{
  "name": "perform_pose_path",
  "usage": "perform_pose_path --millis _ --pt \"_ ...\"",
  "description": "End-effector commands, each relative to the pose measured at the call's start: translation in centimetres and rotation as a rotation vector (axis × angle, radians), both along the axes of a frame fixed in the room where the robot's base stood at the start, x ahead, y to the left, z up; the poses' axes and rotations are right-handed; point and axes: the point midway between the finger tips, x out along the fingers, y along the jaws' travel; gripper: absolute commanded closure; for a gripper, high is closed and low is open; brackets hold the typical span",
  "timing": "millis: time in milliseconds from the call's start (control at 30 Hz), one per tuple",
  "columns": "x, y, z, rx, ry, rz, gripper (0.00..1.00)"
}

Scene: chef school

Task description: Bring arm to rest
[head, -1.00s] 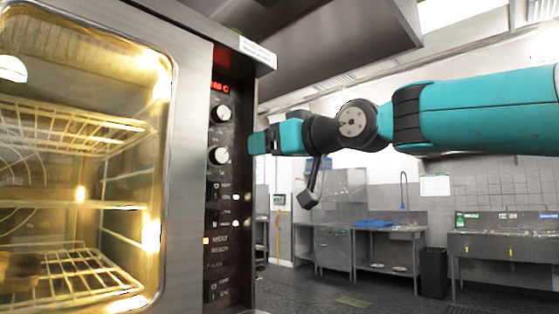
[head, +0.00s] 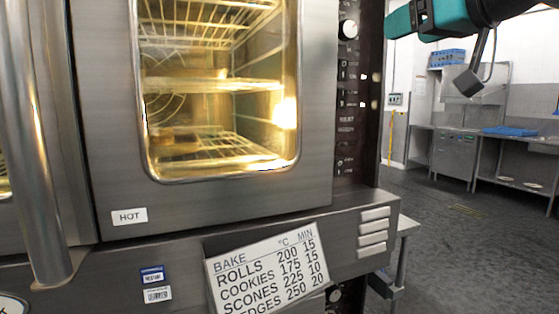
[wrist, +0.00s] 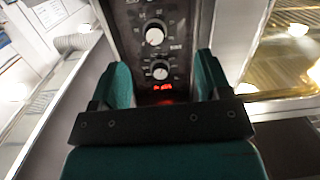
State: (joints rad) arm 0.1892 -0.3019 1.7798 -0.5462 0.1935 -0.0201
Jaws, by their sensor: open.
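My gripper (wrist: 160,82) is open and empty in the wrist view, its two teal fingers apart in front of the oven's dark control panel (wrist: 135,20). Two round knobs and a red lit display (wrist: 163,87) show between and beyond the fingers. In the head view my gripper (head: 405,20) is at the top right, just right of the control panel (head: 352,130), partly cut off by the frame's top edge. I cannot tell whether it touches the panel.
A baking chart (head: 265,268) hangs below. A vertical handle (head: 32,150) stands far left. Open floor (head: 440,240) and steel counters (head: 515,165) lie at right.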

Motion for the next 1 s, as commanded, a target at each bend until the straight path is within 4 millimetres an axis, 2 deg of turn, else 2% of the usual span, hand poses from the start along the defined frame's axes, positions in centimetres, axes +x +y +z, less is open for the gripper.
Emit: perform_pose_path --millis 67,167,200,267,300,400,500,600,700,1000 --pt "-0.4 2.0 -3.8 -0.005 0.15 0.049 0.3" --pt "-2.4 4.9 -10.4 -0.034 0.39 0.126 0.3" --pt "-3.8 6.0 -13.2 -0.053 0.491 0.158 0.3" --pt "-6.4 7.4 -17.0 -0.088 0.639 0.206 0.3" --pt "-8.4 8.1 -19.4 -0.115 0.734 0.236 0.3" --pt "-13.5 9.2 -24.1 -0.187 0.941 0.303 0.3" --pt "-17.9 9.3 -27.2 -0.252 1.097 0.351 0.3" --pt "-20.9 9.1 -29.0 -0.299 1.194 0.379 0.3" --pt "-22.3 8.9 -29.8 -0.321 1.24 0.392 0.3" --pt "-22.3 8.9 -29.8 -0.323 1.241 0.392 0.3"
